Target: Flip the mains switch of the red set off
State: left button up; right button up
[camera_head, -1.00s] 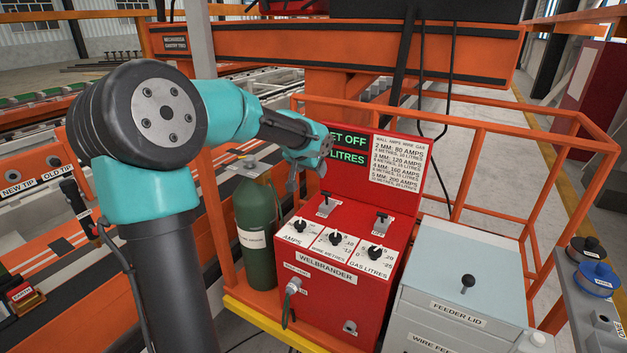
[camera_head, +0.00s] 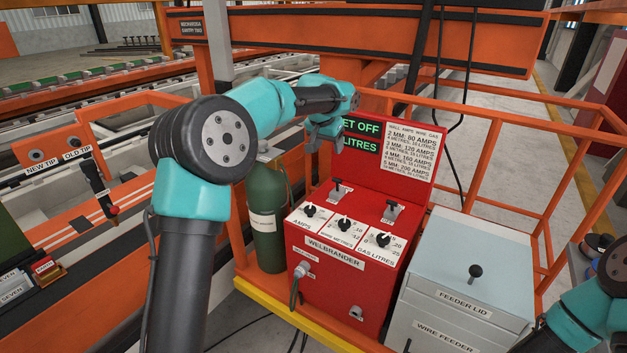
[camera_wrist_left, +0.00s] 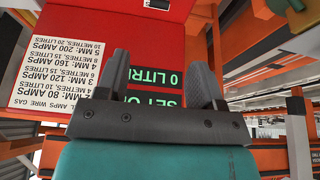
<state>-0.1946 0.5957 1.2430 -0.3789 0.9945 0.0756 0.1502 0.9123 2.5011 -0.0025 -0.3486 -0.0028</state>
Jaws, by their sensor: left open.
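The red set (camera_head: 345,255), labelled WELBRANDER, stands on an orange-railed platform. Its upright back panel has a green-lit display (camera_head: 361,136) with "SET OFF" partly visible and a line ending in "LITRES"; in the left wrist view the display (camera_wrist_left: 155,78) reads "0 LITRES". Two small lever switches stand on its top, a left one (camera_head: 339,191) and a right one (camera_head: 392,209); their labels are too small to read. My left gripper (camera_head: 325,145) is open and empty, above the left switch and beside the display. Its spread fingers (camera_wrist_left: 162,80) show in the left wrist view.
Three black knobs, the middle one (camera_head: 344,225), line the set's sloped front. A green gas cylinder (camera_head: 265,220) stands close on its left, a grey feeder box (camera_head: 465,275) on its right. Orange rails (camera_head: 490,125) run behind. My right arm enters at bottom right.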

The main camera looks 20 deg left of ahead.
aim_at(337, 179)
pick_arm(q)
jog(key=shift+d, duration=0.15)
jog(key=shift+w+f, duration=0.1)
jog(key=x, duration=1.7)
jog(key=shift+f, duration=0.1)
jog(key=shift+c, duration=0.3)
jog(key=c, duration=0.9)
